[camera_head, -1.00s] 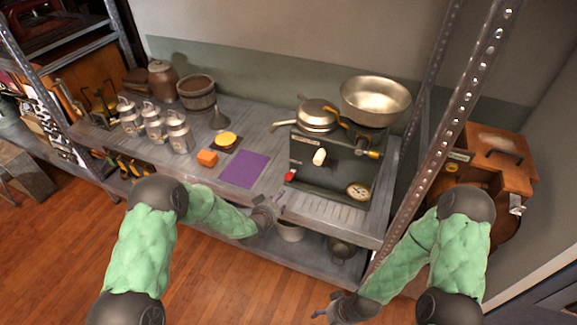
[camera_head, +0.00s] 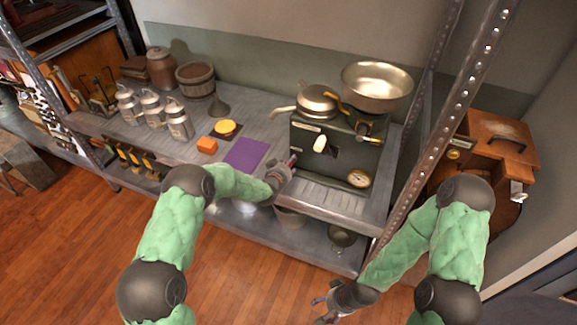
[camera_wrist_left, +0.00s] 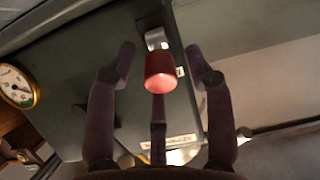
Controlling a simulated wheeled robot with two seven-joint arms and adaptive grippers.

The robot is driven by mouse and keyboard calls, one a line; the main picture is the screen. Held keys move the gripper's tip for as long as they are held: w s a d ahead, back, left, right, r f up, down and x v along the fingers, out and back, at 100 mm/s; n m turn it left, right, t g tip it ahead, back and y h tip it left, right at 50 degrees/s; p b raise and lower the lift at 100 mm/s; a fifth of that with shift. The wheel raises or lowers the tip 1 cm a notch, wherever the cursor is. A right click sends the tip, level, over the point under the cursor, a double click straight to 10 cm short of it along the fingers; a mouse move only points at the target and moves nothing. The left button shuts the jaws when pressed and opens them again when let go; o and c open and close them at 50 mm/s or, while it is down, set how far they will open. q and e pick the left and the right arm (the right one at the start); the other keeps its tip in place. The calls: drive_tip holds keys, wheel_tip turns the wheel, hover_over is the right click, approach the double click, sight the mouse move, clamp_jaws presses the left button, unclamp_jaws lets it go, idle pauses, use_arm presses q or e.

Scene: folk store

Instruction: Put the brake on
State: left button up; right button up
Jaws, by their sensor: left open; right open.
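The dark green machine (camera_head: 312,165) stands on the right of the grey shelf. A red knob (camera_wrist_left: 160,70) on a short metal stem sticks out from its side in the left wrist view; it may be the brake. My left gripper (camera_head: 285,170) is at the machine's left front corner. It is open, and its fingers stand on both sides of the red knob without visibly closing on it. In the head view the gripper mostly hides the knob. My right gripper (camera_head: 328,304) is open and empty, low over the floor in front of the shelf.
A purple mat (camera_head: 246,154) and orange block (camera_head: 207,145) lie left. A perforated post (camera_head: 441,125) rises at right.

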use_arm(q)
drive_tip(key=shift+w, duration=0.25)
clamp_jaws()
drive_tip(key=shift+f+b, duration=0.3)
drive_tip(key=shift+b, duration=0.35)
drive_tip(key=t+b, duration=0.1)
drive_tip(key=b, duration=0.3)
drive_tip(key=f+t+b, duration=0.1)
drive_tip(key=t+b, duration=0.1)
drive_tip(key=b, duration=0.1)
drive_tip(key=f+t+h+b, duration=0.1)
drive_tip(key=b, duration=0.3)
drive_tip(key=shift+s+a+f+t+b, duration=0.1)
drive_tip(key=shift+s+t+b, duration=0.15)
drive_tip(key=shift+t+b, duration=0.45)
drive_tip(key=shift+b, duration=0.1)
drive_tip(key=shift+h, duration=0.3)
